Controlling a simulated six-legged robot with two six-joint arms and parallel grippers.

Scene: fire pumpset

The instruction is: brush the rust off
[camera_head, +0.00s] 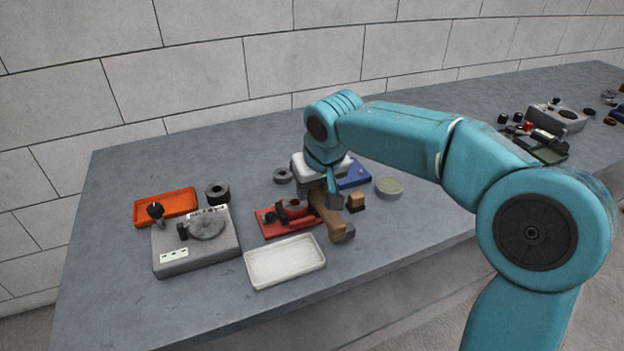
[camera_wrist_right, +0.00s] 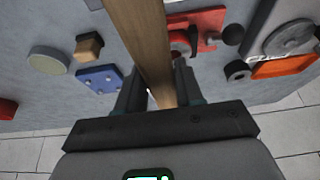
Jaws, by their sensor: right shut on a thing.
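My right gripper (camera_head: 326,188) is shut on a wooden-handled brush (camera_head: 340,230) above the table, near the red tray. In the right wrist view the brush's wooden body (camera_wrist_right: 142,40) runs up between the two fingers (camera_wrist_right: 160,92); its bristles cannot be made out. The red tray (camera_head: 265,225) holds a dark part (camera_head: 292,208), partly hidden by the brush and gripper; the tray also shows in the wrist view (camera_wrist_right: 208,20). A grey fixture (camera_head: 195,257) carries a round grey disc (camera_head: 208,226). Rust cannot be clearly made out. My left gripper is not in view.
A white tray (camera_head: 286,263) lies in front of the red one. An orange tray (camera_head: 165,206), dark ring (camera_head: 217,192), blue tray (camera_head: 354,174), round tin (camera_head: 389,187) and small wooden-topped block (camera_head: 356,201) stand around. The table's left front is clear.

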